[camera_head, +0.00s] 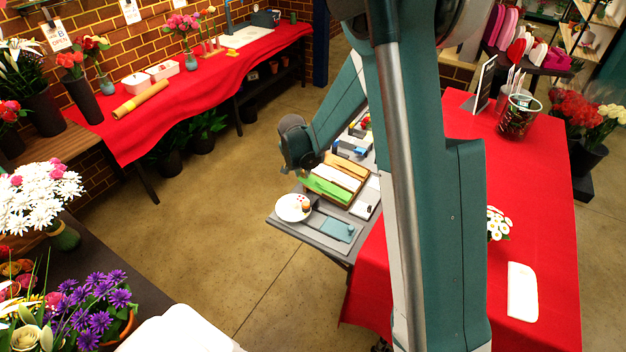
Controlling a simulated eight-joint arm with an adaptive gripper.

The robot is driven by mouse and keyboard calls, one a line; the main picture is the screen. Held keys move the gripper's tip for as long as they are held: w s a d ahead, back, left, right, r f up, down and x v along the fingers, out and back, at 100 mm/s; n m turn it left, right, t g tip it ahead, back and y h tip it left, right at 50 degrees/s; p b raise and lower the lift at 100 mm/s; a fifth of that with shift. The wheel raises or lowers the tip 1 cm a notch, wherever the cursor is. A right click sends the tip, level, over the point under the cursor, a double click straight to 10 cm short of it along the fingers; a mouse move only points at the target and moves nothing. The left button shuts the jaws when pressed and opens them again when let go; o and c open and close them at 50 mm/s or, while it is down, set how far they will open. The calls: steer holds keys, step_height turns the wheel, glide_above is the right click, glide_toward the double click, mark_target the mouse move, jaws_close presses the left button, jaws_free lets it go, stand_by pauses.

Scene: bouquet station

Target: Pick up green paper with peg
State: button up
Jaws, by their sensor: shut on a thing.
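The green paper (326,190) is a flat, bright green strip at the near side of a row of paper pieces on the grey cart. My gripper (303,166) is at the dark end of my arm, at the upper left end of the green paper. It is shut on the green paper; its fingertips are small and mostly hidden by the wrist. I cannot make out a peg, or whether the paper is clear of the cart.
The grey cart (285,222) also holds a white plate (293,207), a teal flat item (337,229) and orange paper (346,164). A red-covered table (545,200) stands on the right. Open floor (215,220) lies left of the cart.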

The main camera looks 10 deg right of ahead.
steer(key=shift+r, duration=0.1)
step_height(320, 180, up, 10)
steer(key=shift+p, duration=0.35)
stand_by(0.4)
stand_by(0.5)
